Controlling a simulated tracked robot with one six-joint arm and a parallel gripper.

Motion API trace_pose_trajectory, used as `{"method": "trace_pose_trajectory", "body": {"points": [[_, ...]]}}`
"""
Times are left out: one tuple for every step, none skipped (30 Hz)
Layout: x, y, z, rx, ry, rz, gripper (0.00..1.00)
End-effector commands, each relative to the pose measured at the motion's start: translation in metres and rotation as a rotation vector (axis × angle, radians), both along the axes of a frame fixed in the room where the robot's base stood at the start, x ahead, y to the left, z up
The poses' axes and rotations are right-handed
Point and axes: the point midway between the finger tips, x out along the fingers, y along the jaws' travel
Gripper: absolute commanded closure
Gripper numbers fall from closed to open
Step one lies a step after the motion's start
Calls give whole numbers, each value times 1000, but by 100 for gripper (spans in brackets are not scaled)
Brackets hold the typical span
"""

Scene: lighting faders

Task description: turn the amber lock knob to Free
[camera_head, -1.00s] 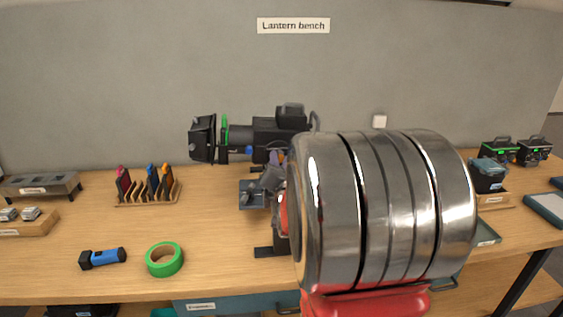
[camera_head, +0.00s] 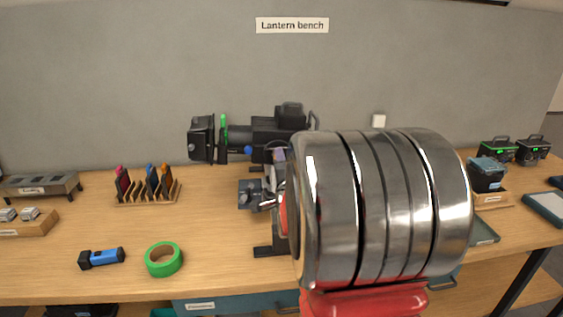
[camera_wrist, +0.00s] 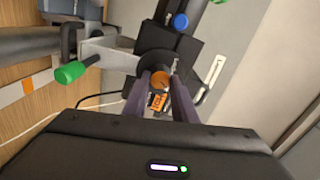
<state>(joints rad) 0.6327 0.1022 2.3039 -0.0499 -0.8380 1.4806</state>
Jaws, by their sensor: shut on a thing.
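The amber lock knob (camera_wrist: 159,78) shows in the wrist view, below the dark body of the lantern (camera_wrist: 167,45). My gripper (camera_wrist: 160,82) has a dark purple finger on each side of the knob, shut on it. An orange label (camera_wrist: 157,101) shows between the fingers, too small to read surely. In the head view the black lantern (camera_head: 264,132) stands on the bench, and my arm hides the knob and most of my gripper.
A green-tipped handle (camera_wrist: 70,72) and a blue knob (camera_wrist: 180,21) are close to my gripper. On the bench (camera_head: 215,235) are a rack of coloured pieces (camera_head: 148,186), a green tape roll (camera_head: 164,259) and a blue torch (camera_head: 101,258). The front middle is clear.

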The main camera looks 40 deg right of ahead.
Motion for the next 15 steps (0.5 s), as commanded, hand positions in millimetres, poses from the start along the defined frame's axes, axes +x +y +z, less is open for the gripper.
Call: {"method": "trace_pose_trajectory", "body": {"points": [[-1,-1,-4,27,-9,-3,98],[-1,-1,-4,41,-18,-3,98],[-1,0,-4,56,-29,-3,98],[-1,0,-4,68,-37,-3,98],[-1,0,-4,77,-42,-2,98],[-1,0,-4,89,-50,-2,98],[-1,0,-4,96,-54,-2,98],[-1,0,-5,102,-58,-2,98],[-1,0,-5,108,-63,-2,98],[-1,0,-5,113,-66,-2,98],[-1,0,-5,116,-67,-2,98],[-1,0,-5,119,-69,-2,98],[-1,0,-5,121,-70,-2,98],[-1,0,-5,121,-70,-2,98],[-1,0,-5,122,-71,-2,98]]}}
